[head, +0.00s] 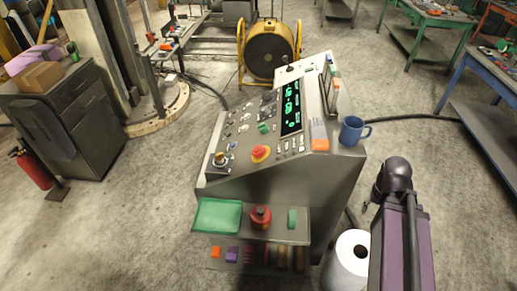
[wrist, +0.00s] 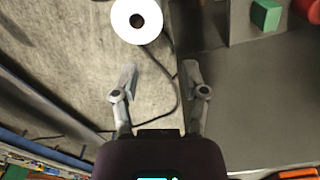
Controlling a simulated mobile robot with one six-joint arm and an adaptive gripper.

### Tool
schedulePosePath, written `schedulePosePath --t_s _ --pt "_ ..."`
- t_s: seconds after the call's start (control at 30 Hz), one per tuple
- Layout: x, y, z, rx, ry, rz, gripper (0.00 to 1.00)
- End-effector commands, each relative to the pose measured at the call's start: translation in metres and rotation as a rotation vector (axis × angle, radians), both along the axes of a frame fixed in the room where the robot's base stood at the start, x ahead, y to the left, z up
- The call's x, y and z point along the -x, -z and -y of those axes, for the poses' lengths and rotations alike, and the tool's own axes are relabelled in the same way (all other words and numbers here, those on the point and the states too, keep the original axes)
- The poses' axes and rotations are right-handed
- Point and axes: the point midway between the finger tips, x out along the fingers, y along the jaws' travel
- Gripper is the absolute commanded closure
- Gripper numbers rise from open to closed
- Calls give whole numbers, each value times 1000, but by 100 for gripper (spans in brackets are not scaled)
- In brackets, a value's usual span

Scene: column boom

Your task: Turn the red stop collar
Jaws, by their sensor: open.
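A second red button (head: 260,152) with a yellow ring is on the sloped panel above; I cannot tell for certain which is the stop collar. In the wrist view a red piece (wrist: 308,8) is cut off at the top right corner. My gripper (wrist: 160,68) is open and empty, apart from the red pieces, with floor and the grey console between and below its fingers.
The grey console (head: 285,185) carries a blue mug (head: 353,131) and an orange box (head: 319,138). The green tray (head: 218,215) and green block (head: 292,218) flank the red knob. A white roll (head: 350,255) stands on the floor beside the console. Open floor lies left.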

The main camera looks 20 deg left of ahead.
Motion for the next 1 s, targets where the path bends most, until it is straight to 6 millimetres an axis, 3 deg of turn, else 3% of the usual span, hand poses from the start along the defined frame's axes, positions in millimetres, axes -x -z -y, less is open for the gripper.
schedulePosePath --t_s 0.13,0.27,0.57,0.77,1.0 --pt "0 0 0 0 0 0 40" --pt "-2 -2 -1 0 -5 1 1" --pt "-29 -29 -18 4 -126 18 0" --pt "-70 -66 -61 11 -329 43 0" --pt "-118 -89 -144 25 -666 67 0"
